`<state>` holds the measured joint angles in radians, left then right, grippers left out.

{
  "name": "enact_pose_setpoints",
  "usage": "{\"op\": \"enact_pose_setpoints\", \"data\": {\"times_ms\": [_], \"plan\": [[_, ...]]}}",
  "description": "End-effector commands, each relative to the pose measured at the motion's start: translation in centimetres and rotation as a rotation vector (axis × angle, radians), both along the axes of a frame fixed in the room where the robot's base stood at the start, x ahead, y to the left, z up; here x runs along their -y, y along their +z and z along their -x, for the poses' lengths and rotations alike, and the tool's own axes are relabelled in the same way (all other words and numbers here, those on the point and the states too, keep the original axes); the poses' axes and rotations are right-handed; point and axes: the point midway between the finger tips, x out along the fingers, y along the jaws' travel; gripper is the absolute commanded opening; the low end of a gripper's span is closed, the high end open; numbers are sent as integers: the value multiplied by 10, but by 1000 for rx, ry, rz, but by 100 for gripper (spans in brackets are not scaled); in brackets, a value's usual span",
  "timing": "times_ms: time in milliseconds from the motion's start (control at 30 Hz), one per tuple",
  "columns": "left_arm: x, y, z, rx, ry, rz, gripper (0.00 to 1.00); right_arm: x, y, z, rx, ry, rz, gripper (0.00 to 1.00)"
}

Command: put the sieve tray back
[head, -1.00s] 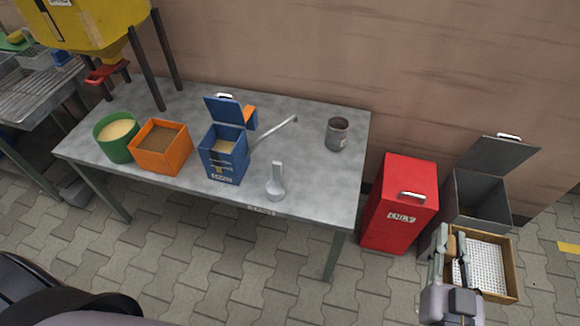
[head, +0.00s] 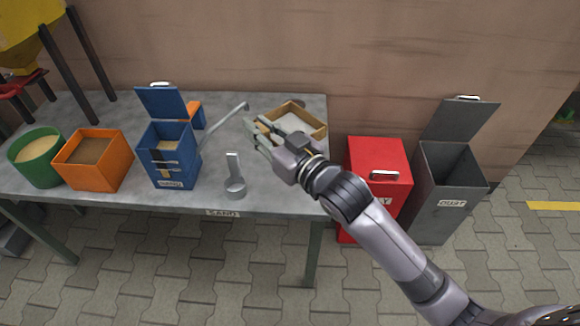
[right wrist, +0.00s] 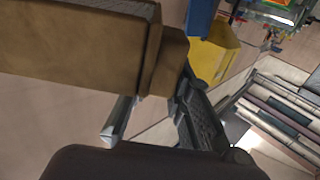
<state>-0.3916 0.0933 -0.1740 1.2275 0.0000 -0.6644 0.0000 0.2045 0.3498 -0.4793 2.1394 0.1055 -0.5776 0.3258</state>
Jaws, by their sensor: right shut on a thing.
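The sieve tray (head: 318,131), a wooden frame with a pale mesh floor, is over the right end of the grey table (head: 222,199) in the head view. My right gripper (head: 259,132) is shut on its near left side. Whether the tray touches the table or hangs above it I cannot tell. In the right wrist view the tray's brown wooden side (right wrist: 80,48) fills the upper left, close against the gripper's fingers. My left gripper is not in view.
A blue lidded box (head: 168,155), a grey scoop (head: 234,185), an orange box (head: 93,160) and a green tub (head: 36,157) stand on the table. A red bin (head: 375,155) and an open grey bin (head: 450,180) stand right of it. The dark tin is mostly hidden behind the tray.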

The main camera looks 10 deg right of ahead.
Motion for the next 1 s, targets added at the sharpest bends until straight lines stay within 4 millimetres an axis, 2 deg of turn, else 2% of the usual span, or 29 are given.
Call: {"op": "enact_pose_setpoints", "data": {"times_ms": [167, 267, 500, 700, 800, 1000], "plan": [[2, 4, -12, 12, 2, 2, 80, -1, -15, -7, -3, 7, -1, 0], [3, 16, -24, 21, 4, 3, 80, -1, -38, -6, -6, 6, 0, 0], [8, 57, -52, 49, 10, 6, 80, -1, -97, -6, -3, 6, -2, 0], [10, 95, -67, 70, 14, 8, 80, -1, -141, -6, -1, 6, -2, 0], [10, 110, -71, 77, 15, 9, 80, -1, -156, -6, -1, 6, -2, 0], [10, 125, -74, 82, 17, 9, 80, -1, -168, -6, 1, 6, -3, 0]]}}
